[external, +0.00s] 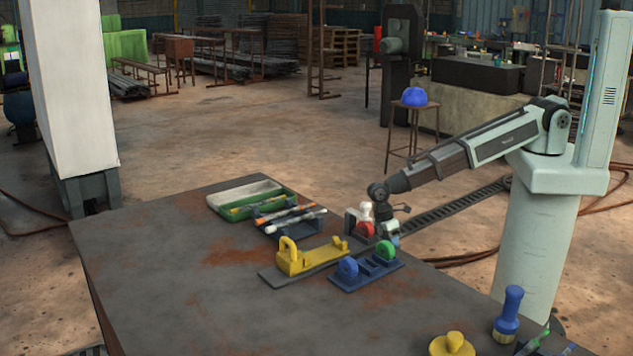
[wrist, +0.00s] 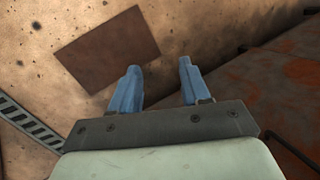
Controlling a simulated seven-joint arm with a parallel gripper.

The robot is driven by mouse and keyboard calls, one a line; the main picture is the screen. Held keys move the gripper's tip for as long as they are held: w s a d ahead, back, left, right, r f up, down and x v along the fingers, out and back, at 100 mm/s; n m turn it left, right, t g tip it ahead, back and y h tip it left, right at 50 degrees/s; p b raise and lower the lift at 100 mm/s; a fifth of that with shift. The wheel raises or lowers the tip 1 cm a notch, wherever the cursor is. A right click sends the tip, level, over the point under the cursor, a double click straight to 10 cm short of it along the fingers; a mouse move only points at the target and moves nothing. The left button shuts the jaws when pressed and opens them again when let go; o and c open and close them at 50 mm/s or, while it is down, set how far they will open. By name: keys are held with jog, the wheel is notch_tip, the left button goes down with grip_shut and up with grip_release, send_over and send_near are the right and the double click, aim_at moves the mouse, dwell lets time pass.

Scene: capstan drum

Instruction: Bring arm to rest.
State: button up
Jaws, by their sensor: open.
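My arm reaches left from the pale green column at the right of the external view, and its wrist hangs near the table's far right edge. My gripper's two blue fingers show in the wrist view (wrist: 158,66), spread apart with nothing between them. In the external view the fingertips cannot be made out behind the things on the table. A blue stand (external: 366,272) holds a blue disc (external: 347,268) and a green disc (external: 386,249). A red round part (external: 365,229) sits behind it, close to my gripper in the picture.
The table (external: 190,290) holds a yellow fixture (external: 298,262), a green tray (external: 228,209), a blue-handled brush (external: 509,315) and a yellow knob (external: 452,345). Its front left is clear. The wrist view shows floor below, a dark slotted track (wrist: 32,130) and the table edge at right.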

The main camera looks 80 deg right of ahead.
jog(key=s+d+f+m+g+h, duration=0.1)
jog(key=s+d+f+m, duration=0.1)
jog(key=s+d+f, duration=0.45)
jog(key=s+d+f+m+g, duration=0.1)
jog(key=s+d+f, duration=0.2)
jog(key=s+d, duration=0.55)
jog(key=s+d+f+m, duration=0.1)
jog(key=s+d, duration=0.2)
jog(key=s, duration=0.6)
jog(key=s+d+f+m+g, duration=0.1)
jog(key=s+d, duration=0.3)
jog(key=s, duration=0.6)
jog(key=shift+s+f+m+g+h, duration=0.3)
jog(key=shift+f+m+h, duration=0.15)
jog(key=shift+m, duration=0.15)
jog(key=shift+o, duration=0.6)
jog(key=shift+a, duration=0.1)
